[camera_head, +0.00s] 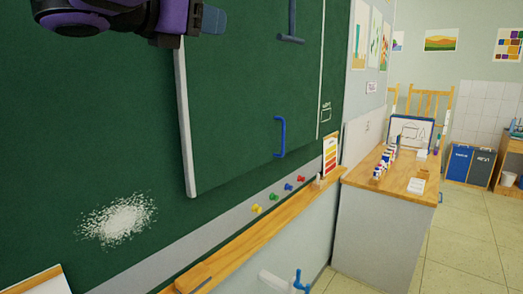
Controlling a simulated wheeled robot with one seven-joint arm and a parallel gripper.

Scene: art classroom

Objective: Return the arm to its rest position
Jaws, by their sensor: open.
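My arm, purple and black, reaches in from the top left corner in front of the green chalkboard (60,120). My gripper (212,19) is at the top edge of the view, near the upper left corner of the sliding board panel (235,100). Its jaws are open, and I see nothing held in them. The upper part of the arm and gripper is cut off by the picture edge.
A blue handle (280,137) sticks out from the panel. A white chalk smudge (117,218) is on the board. Below run several coloured magnets (274,197) and a wooden ledge (255,232).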

